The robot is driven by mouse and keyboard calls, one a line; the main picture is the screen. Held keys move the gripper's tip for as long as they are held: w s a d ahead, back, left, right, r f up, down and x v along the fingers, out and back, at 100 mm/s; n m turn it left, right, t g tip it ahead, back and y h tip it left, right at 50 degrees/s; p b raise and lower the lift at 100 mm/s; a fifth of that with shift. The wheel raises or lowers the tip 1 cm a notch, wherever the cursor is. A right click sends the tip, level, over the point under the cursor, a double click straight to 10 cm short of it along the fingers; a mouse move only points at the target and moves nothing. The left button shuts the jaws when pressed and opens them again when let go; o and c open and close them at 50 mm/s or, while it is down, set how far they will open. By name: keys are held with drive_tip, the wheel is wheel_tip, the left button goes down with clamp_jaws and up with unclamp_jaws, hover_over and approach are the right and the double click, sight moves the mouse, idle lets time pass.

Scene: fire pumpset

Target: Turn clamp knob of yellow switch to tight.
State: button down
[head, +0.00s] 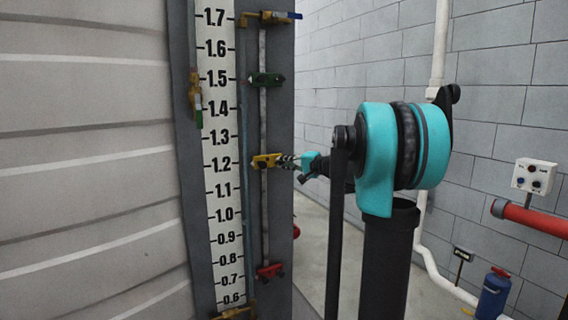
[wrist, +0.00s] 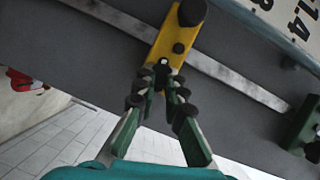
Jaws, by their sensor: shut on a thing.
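The yellow switch (head: 264,160) is mounted on the thin vertical rod beside the level scale, near the 1.2 mark. In the wrist view the yellow switch (wrist: 173,45) fills the top middle, with a round black knob at its far end. My gripper (head: 284,161) reaches it from the right in the head view. In the wrist view my gripper (wrist: 166,75) has its fingertips closed on a small clamp knob (wrist: 163,63) at the switch's near end. The fingertips hide most of that knob, so its turn angle cannot be told.
A green switch (head: 265,79) sits higher on the rod and a red one (head: 269,270) lower. The level scale (head: 222,150) stands close on the left. A grey block wall (head: 490,90) with a red pipe (head: 530,218) is at right.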

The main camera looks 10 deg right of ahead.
drive_tip(key=shift+f+m+t, duration=0.15)
drive_tip(key=shift+m+t, duration=0.15)
drive_tip(key=shift+m, duration=0.8)
drive_tip(key=shift+y, duration=0.3)
drive_tip(key=c, duration=1.6)
unclamp_jaws()
drive_tip(key=v, duration=1.2)
drive_tip(key=shift+f, duration=0.1)
